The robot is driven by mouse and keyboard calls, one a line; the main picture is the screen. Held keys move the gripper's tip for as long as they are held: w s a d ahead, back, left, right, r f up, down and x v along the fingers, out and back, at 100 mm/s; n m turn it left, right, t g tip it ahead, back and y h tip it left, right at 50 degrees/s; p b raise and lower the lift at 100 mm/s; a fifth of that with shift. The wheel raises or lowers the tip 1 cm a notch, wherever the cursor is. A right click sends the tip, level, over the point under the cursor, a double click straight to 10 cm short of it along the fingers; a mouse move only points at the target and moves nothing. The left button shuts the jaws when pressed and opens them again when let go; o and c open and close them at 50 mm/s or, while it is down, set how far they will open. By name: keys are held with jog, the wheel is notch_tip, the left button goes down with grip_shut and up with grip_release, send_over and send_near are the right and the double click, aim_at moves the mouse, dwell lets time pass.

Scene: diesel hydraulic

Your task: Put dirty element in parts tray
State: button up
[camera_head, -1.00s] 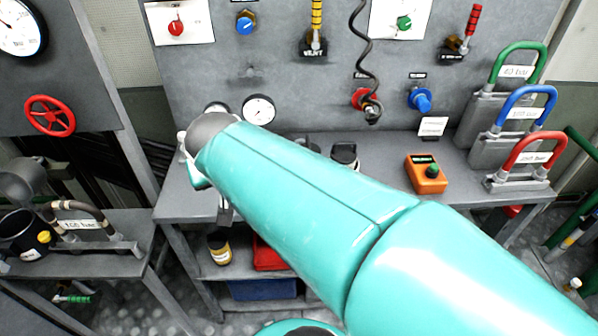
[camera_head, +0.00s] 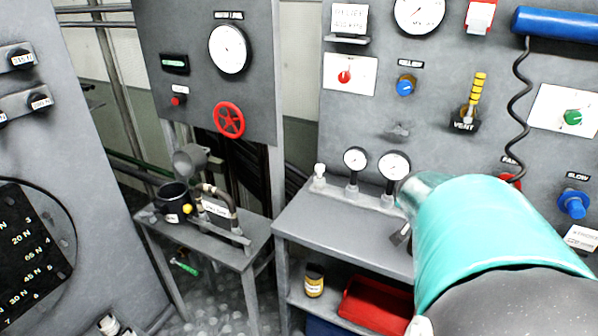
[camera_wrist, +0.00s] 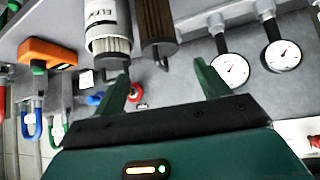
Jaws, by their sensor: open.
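My gripper (camera_wrist: 161,72) is open and empty in the wrist view, its two green fingers spread apart. A brown, pleated cylinder (camera_wrist: 157,24), which looks like the dirty element, shows ahead of the fingertips, nearer the left finger. Beside it is a white-labelled cylinder (camera_wrist: 108,28) with a pale pleated end. In the head view my teal arm hides both cylinders and most of my gripper. A red open tray (camera_head: 372,308) sits on the lower shelf of the bench; I cannot tell whether it is the parts tray.
The grey bench (camera_head: 345,228) carries two gauges at its back. A blue container (camera_head: 322,327) and an amber jar (camera_head: 314,281) are low on its left. In the wrist view, an orange box (camera_wrist: 52,53) is left.

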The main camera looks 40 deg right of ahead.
jog(key=x, duration=0.9)
jog(key=shift+d+f, duration=0.2)
jog(key=shift+f, duration=0.15)
jog(key=c, duration=1.2)
